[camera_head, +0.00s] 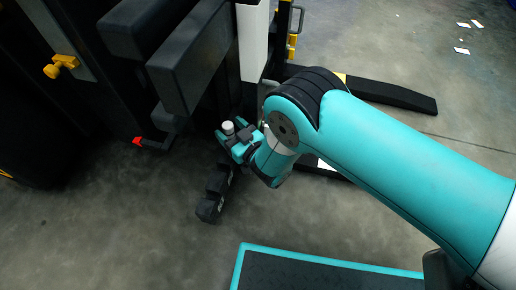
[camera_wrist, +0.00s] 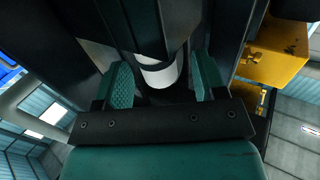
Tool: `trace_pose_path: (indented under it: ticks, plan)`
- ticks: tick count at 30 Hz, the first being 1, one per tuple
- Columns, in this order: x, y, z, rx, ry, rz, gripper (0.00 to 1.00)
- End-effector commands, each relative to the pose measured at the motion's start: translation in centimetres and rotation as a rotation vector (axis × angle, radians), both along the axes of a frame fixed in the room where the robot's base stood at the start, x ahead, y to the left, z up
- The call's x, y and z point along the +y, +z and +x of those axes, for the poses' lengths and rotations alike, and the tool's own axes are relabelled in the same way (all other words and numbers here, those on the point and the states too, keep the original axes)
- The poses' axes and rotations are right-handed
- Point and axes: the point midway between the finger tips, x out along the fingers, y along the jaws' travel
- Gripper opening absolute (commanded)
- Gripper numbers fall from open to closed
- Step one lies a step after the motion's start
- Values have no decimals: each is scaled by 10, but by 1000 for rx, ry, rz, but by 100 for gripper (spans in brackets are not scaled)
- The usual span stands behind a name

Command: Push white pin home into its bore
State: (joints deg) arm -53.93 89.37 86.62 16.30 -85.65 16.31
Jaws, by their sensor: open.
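The white pin (camera_head: 228,127) shows in the head view as a small white round top at the jaws of my gripper (camera_head: 238,138). In the wrist view, a white cylindrical end (camera_wrist: 161,73) sits between the two teal finger pads of my gripper (camera_wrist: 162,82). It continues upward into a dark cylinder. The fingers are open, with a dark gap visible on both sides of the white part. The bore cannot be made out in either view.
Dark machine blocks (camera_head: 188,75) stand just above and left of my gripper. A red-tipped handle (camera_head: 139,141) and a yellow knob (camera_head: 62,65) stick out on the left. A yellow block (camera_wrist: 275,55) is at the wrist view's right.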

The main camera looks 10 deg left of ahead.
Motion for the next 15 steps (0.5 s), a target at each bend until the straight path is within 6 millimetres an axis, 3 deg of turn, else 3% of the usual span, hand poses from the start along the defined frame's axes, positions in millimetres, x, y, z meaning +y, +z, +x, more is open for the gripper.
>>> trace_pose_path:
  ticks: [4,15]
  plan:
    - [-18,11,-11,4,-8,0,65]
    - [-93,5,-71,3,-6,-2,65]
